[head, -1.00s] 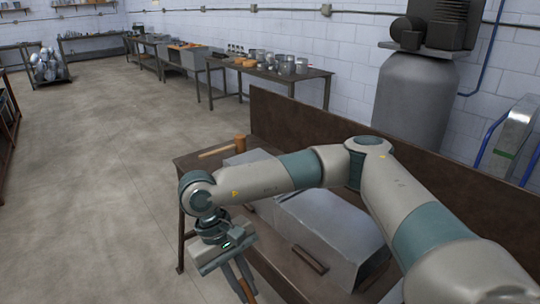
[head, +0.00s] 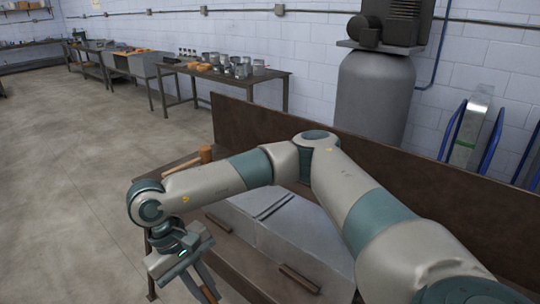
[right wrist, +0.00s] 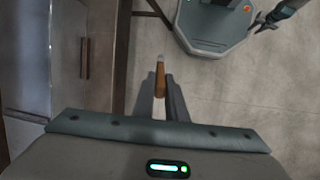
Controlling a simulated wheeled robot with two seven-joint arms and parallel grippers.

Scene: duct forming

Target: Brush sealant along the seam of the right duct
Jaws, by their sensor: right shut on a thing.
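Two grey sheet-metal ducts sit end to end on the brown bench (head: 235,270). The right duct (head: 315,240) is partly hidden behind my right arm; the left duct (head: 232,232) is beside it. A dark seam line (head: 275,206) crosses the top where they meet. My right gripper (head: 207,290) hangs off the bench's front edge, shut on a brush with a wooden handle (right wrist: 160,77). The brush's tip is not clear. In the right wrist view the duct metal (right wrist: 68,45) lies left of the gripper, apart from it. My left gripper (right wrist: 262,22) seems to show small at top right; its jaws are unclear.
A wooden mallet (head: 190,160) lies at the bench's far left end. A brown back panel (head: 300,140) runs behind the ducts. Brown bars (head: 299,278) lie along the ducts' front. A grey tank (head: 375,95) stands behind. The floor at left is clear.

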